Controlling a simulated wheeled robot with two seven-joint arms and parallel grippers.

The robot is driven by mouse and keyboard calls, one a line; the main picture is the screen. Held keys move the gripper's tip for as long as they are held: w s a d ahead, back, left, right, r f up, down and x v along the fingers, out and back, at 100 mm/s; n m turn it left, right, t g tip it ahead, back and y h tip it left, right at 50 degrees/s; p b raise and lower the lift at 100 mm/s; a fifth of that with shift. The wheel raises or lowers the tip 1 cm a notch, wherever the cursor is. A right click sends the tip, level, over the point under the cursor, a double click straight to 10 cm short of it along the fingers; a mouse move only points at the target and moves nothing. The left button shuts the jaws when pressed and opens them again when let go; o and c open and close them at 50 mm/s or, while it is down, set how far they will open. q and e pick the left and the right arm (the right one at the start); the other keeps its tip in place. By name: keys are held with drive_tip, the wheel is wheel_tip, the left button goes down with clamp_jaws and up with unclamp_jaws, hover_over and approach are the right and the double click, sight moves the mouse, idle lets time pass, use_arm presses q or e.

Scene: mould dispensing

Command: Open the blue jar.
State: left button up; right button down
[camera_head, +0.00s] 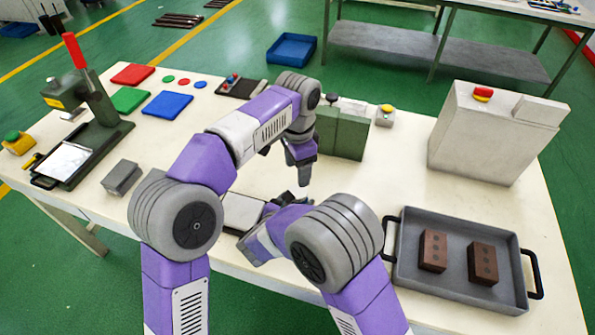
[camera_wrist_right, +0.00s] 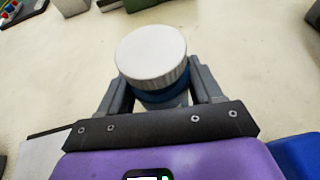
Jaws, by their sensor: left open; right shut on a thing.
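The blue jar (camera_wrist_right: 165,93) shows in the right wrist view, with a round white ribbed lid (camera_wrist_right: 150,50) on it and a blue band beneath. My right gripper (camera_wrist_right: 163,88) is shut on the jar's body, one finger on each side below the lid. In the head view my right arm hides the jar, and the right fingertips cannot be made out. My left gripper (camera_head: 303,174) is open and empty, pointing down above the table near the right hand. It does not show clearly in the right wrist view.
A grey tray (camera_head: 408,287) with two brown blocks (camera_head: 433,250) sits at the right. A green box (camera_head: 350,138) and a grey machine (camera_head: 480,135) stand behind. A lever press (camera_head: 100,125) and coloured plates (camera_head: 167,104) lie at the left. A flat grey plate (camera_head: 242,212) lies by the right hand.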

sight(297, 191)
use_arm(q)
drive_tip(key=m, duration=0.3)
drive_tip(key=shift+m, duration=0.4)
drive_tip(key=m, duration=1.3)
drive_tip(key=shift+m, duration=0.4)
drive_tip(key=shift+f, duration=4)
